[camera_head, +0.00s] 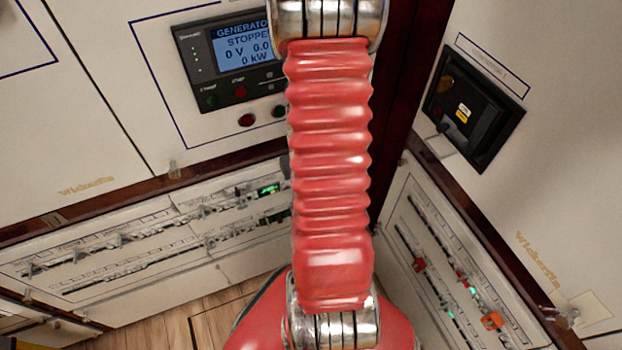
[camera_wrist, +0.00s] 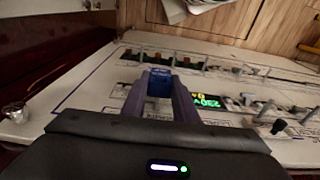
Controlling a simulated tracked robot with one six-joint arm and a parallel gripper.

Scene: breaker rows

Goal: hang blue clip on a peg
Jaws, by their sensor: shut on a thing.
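The blue clip (camera_wrist: 160,83) is between the fingertips of my gripper (camera_wrist: 160,92) in the wrist view. My gripper is shut on it and holds it in front of a white breaker panel (camera_wrist: 75,103). I cannot tell whether the clip touches the panel. The lower part of the clip is hidden between the fingers. The clip and my gripper do not show in the head view, where my red arm covers the middle. I cannot make out a peg for certain in either view.
A green-lit display (camera_wrist: 206,101) and a black knob (camera_wrist: 278,126) are right of my gripper. A metal knob (camera_wrist: 14,112) is at the left. In the head view, breaker rows (camera_head: 130,243) run along the left, below a generator display (camera_head: 247,45). Another breaker panel (camera_head: 450,265) is at the right.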

